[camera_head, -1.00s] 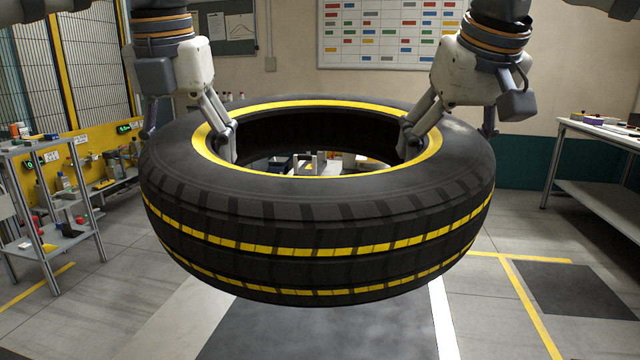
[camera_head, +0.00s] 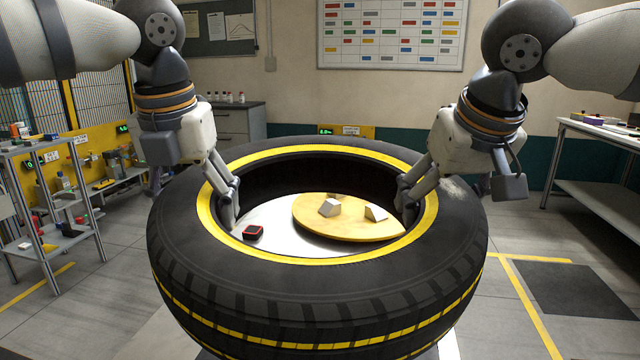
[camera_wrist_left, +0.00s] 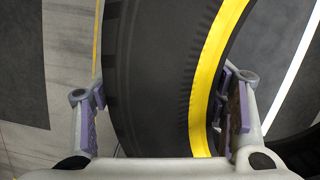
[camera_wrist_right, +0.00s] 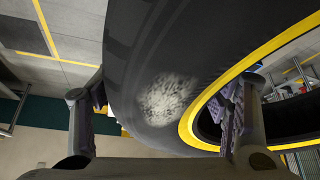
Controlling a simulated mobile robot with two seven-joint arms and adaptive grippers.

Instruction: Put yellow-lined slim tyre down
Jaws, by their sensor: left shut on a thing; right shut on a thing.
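The yellow-lined slim tyre (camera_head: 320,300) lies flat, hole upward, between my two grippers. It is black with a yellow ring around the hole and a yellow tread line. My left gripper (camera_head: 192,205) is shut on its left wall, one finger inside the hole, the other outside; the left wrist view shows the tyre wall (camera_wrist_left: 150,80) between the fingers. My right gripper (camera_head: 448,200) is shut on the right wall the same way. The right wrist view shows a pale worn patch (camera_wrist_right: 168,98) on the tyre. Whether the tyre's underside touches anything is hidden.
Through the hole I see a pale grey surface (camera_head: 275,236) with a round wooden disc (camera_head: 350,228), small pale blocks (camera_head: 330,207) and a small red-black item (camera_head: 253,232). A shelf rack (camera_head: 50,200) stands left, a bench (camera_head: 600,150) right. Floor shows at both sides.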

